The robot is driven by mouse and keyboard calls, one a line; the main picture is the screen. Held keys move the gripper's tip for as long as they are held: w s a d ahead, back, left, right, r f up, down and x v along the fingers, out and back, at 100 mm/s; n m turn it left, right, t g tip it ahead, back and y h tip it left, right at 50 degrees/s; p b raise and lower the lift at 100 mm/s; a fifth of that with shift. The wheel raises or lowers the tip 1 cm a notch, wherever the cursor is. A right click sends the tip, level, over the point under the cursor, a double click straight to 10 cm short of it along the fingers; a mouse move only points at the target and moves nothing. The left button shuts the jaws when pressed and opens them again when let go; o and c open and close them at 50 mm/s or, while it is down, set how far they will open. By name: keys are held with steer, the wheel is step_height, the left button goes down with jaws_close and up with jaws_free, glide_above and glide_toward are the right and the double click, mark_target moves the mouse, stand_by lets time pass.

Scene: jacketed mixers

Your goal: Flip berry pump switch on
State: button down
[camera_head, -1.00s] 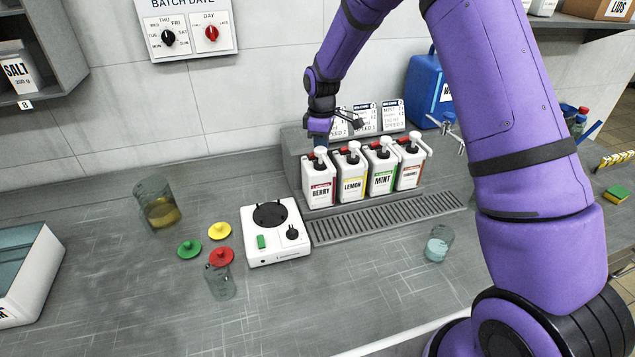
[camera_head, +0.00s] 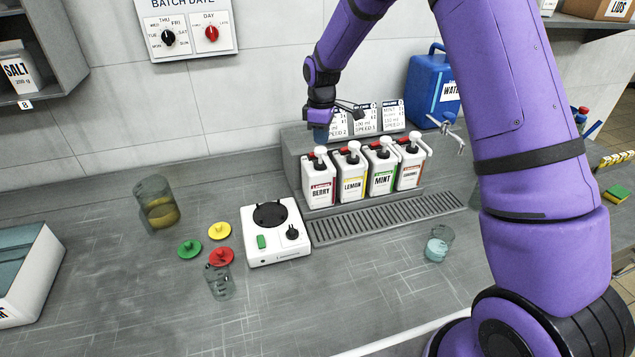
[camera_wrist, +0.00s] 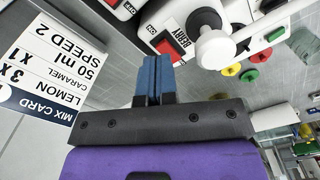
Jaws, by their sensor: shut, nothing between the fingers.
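The berry pump bottle (camera_head: 319,188), white with a red-edged label, is leftmost in the dispenser row. Its red switch (camera_wrist: 166,46) sits on a white plate beside the word BERRY in the wrist view. I cannot tell its on or off position. The berry pump's white head (camera_wrist: 214,46) is right of that switch in the wrist view. My gripper (camera_wrist: 154,62) has its blue fingers together and empty, with the tips just short of the red switch in the picture. In the head view, my gripper (camera_head: 321,134) is above and behind the berry bottle; contact is not visible.
The lemon (camera_head: 352,184), mint (camera_head: 381,178) and another bottle (camera_head: 409,171) stand close to the right. Mix cards (camera_head: 365,118) stand behind them. A white mixer base (camera_head: 278,247) is front left. A blue water container (camera_head: 430,85) stands at the back right.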

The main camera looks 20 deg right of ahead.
steer(key=shift+r, duration=2)
steer(key=shift+d+f+n, duration=0.2)
steer(key=shift+f+n, duration=1.05)
steer(key=shift+n, duration=0.25)
steer(key=shift+d+f+n, duration=0.2)
steer(key=shift+f+n, duration=1)
steer(key=shift+n, duration=0.3)
steer(key=shift+f, duration=1.1)
steer(key=shift+r, duration=0.1)
step_height(320, 180, up, 7)
stand_by(1.0)
stand_by(0.3)
